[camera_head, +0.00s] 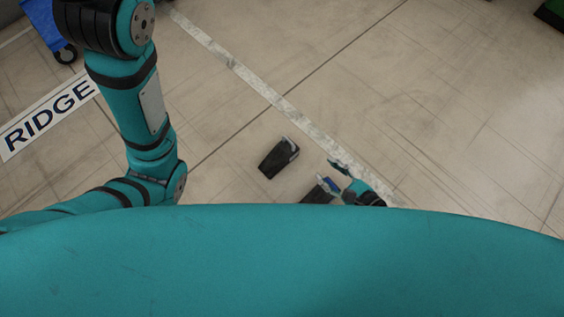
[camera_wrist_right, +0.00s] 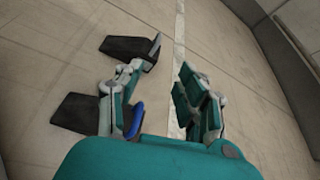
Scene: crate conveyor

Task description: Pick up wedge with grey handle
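The wedge with the grey handle (camera_head: 274,160) is dark and lies on the floor near the middle of the head view. In the right wrist view it lies at the upper left, its grey end (camera_wrist_right: 155,46) facing right. My right gripper (camera_head: 338,178) is open with nothing between its fingertips; it also shows in the right wrist view (camera_wrist_right: 160,76). In the head view it is to the right of and below this wedge, apart from it. My left arm shows at the left, but its gripper is not in view.
A second dark wedge (camera_head: 317,195) lies close beside my right gripper, partly hidden; it also shows in the right wrist view (camera_wrist_right: 74,112). A blue part shows by it, seemingly its handle. A blue wheeled object (camera_head: 48,22) stands upper left.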

